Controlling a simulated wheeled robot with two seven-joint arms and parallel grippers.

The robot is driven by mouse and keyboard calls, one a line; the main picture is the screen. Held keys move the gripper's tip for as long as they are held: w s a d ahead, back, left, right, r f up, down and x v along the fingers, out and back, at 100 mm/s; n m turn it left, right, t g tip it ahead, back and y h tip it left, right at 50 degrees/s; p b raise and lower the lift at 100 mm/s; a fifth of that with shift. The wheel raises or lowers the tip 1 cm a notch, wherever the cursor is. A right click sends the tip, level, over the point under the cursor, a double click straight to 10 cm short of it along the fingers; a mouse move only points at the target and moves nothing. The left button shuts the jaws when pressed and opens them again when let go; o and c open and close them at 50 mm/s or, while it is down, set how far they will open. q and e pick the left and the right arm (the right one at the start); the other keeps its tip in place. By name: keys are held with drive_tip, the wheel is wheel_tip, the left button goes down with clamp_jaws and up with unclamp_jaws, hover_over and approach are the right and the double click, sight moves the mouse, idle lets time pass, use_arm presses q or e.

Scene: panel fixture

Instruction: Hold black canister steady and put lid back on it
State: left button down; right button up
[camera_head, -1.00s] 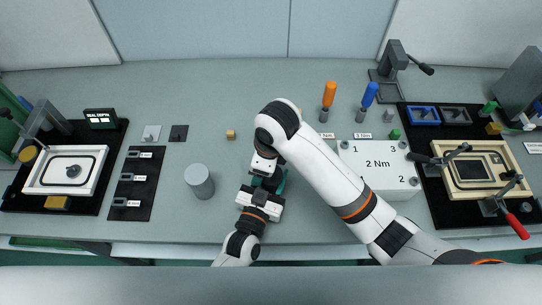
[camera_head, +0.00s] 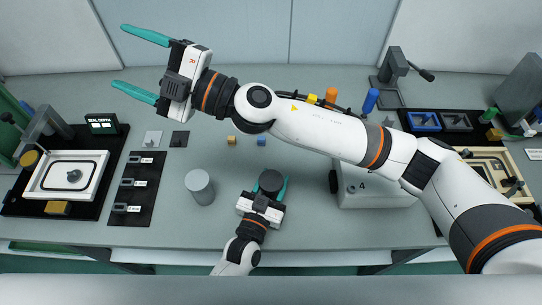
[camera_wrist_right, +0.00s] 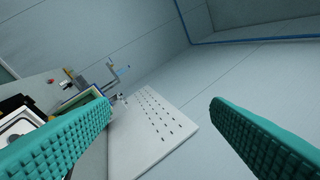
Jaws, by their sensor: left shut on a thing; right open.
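The black canister (camera_head: 271,180) stands upright near the front middle of the table, between the teal fingers of my left gripper (camera_head: 265,187), which is shut on it. Its round top looks dark and flat. I cannot tell whether that top is the lid, and no separate lid is visible. My right gripper (camera_head: 138,62) is open and empty, raised high at the upper left, well away from the canister. In the right wrist view, the teal fingers of this gripper (camera_wrist_right: 165,130) are wide apart with nothing between them.
A grey cylinder (camera_head: 200,187) stands just left of the canister. Small yellow (camera_head: 231,139) and blue (camera_head: 261,141) blocks lie behind it. My right arm crosses above the white box (camera_head: 372,194). A black slotted panel (camera_head: 133,190) and seal fixture (camera_head: 68,175) are at the left.

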drive_tip(key=s+d+f+n+g+h, duration=0.2)
drive_tip(key=s+f+n+g+h, duration=0.4)
drive_tip(key=n, duration=0.8)
drive_tip(key=s+d+f+n+g+h, duration=0.1)
drive_tip(key=s+f+n+g+h, duration=0.35)
drive_tip(key=f+n, duration=0.65)
drive_tip(key=w+d+f+n+t+h, duration=0.1)
drive_tip(key=w+d+f+n+h, duration=0.1)
drive_tip(key=d+n, duration=0.3)
drive_tip(key=w+d+f+n+t+h, duration=0.2)
drive_tip(key=w+d+n+h, duration=0.1)
drive_tip(key=d+n+h, duration=0.2)
drive_tip(key=w+d+f+n+t+h, duration=0.2)
drive_tip(key=w+d+n+h, duration=0.1)
drive_tip(key=d+n, duration=0.2)
drive_tip(key=shift+w+d+f+n+h, duration=0.15)
drive_tip(key=shift+d+n+h, duration=0.2)
drive_tip(key=shift+d, duration=0.8)
